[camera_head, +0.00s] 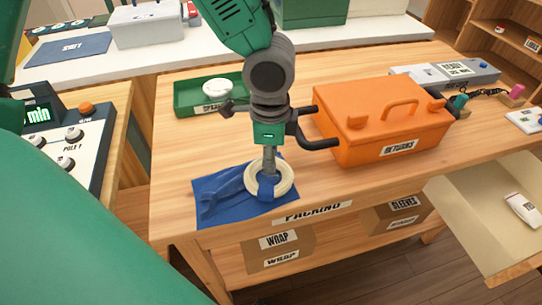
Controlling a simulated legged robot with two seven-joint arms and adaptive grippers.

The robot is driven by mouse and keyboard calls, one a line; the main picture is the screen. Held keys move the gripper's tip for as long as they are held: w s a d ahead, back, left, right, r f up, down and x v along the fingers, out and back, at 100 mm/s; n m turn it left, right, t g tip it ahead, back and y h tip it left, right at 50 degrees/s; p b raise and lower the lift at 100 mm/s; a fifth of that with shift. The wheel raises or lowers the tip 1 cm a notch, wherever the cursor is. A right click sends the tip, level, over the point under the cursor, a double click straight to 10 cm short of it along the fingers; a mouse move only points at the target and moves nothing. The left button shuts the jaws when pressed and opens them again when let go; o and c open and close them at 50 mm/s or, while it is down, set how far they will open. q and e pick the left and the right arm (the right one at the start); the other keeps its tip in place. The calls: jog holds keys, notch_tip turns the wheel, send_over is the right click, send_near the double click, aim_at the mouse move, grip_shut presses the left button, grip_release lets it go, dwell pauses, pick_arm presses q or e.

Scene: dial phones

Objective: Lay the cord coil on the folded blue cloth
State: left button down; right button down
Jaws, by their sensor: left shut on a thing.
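The cord coil (288,178) is a cream ring with a blue band across its near side. The folded blue cloth (213,204) lies near the front edge of the packing table. My left gripper (268,174) points down at the coil and is shut on it. The coil is over the right part of the cloth, with its right side near or past the cloth's edge. I cannot tell whether the coil touches the cloth. The fingertips are partly hidden against the coil. My right gripper is not in view.
A large orange case (385,130) with black end handles stands right of my left gripper. A green tray (187,98) with a white round item (217,88) is behind. An open drawer (470,220) juts out at the right. Bare table lies between cloth and case.

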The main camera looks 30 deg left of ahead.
pick_arm(q)
jog(key=shift+f, duration=0.5)
jog(key=c, duration=1.6)
grip_release()
jog(key=shift+a, duration=0.1)
notch_tip(320, 180, up, 13)
jog(key=p, duration=0.4)
